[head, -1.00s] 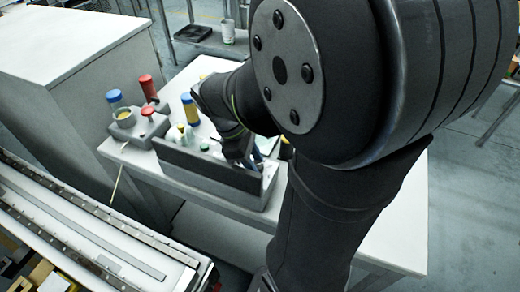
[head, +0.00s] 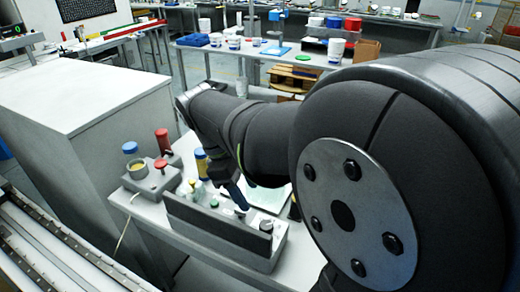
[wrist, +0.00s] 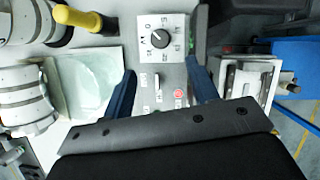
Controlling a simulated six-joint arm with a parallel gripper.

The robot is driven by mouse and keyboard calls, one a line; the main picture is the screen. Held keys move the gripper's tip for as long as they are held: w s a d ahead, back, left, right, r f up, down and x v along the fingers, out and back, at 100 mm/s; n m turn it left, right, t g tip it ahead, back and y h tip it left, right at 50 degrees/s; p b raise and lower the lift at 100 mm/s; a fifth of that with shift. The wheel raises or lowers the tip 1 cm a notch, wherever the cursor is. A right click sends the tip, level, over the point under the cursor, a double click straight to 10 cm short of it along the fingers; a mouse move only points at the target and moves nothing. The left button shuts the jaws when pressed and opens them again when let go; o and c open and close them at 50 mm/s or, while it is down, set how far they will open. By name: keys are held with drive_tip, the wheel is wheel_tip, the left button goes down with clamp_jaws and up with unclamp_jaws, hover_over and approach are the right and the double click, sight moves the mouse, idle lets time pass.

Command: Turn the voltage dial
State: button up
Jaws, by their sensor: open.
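The voltage dial (wrist: 160,38) is a dark round knob on a white plate with printed marks, seen in the wrist view. It sits on a grey panel (wrist: 166,77), with a small toggle switch (wrist: 157,88) and a red round button (wrist: 179,94) nearer my gripper. My gripper (wrist: 161,67) is open, its two blue fingers apart on either side of the panel. The dial lies just beyond the fingertips, with nothing between the fingers touching it.
A pale translucent sheet (wrist: 88,80) and white cylinders lie left of the panel in the wrist view, with a yellow-ended handle (wrist: 78,17). A metal fixture (wrist: 246,80) stands at right. In the head view, a grey holder (head: 150,180) with coloured-top items stands left of the box.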

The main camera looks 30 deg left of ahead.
sight(266, 225)
drive_tip(key=v, duration=0.6)
drive_tip(key=shift+r, duration=0.2)
drive_tip(key=shift+f, duration=0.1)
drive_tip(key=x, duration=1.7)
drive_tip(key=shift+f, duration=0.15)
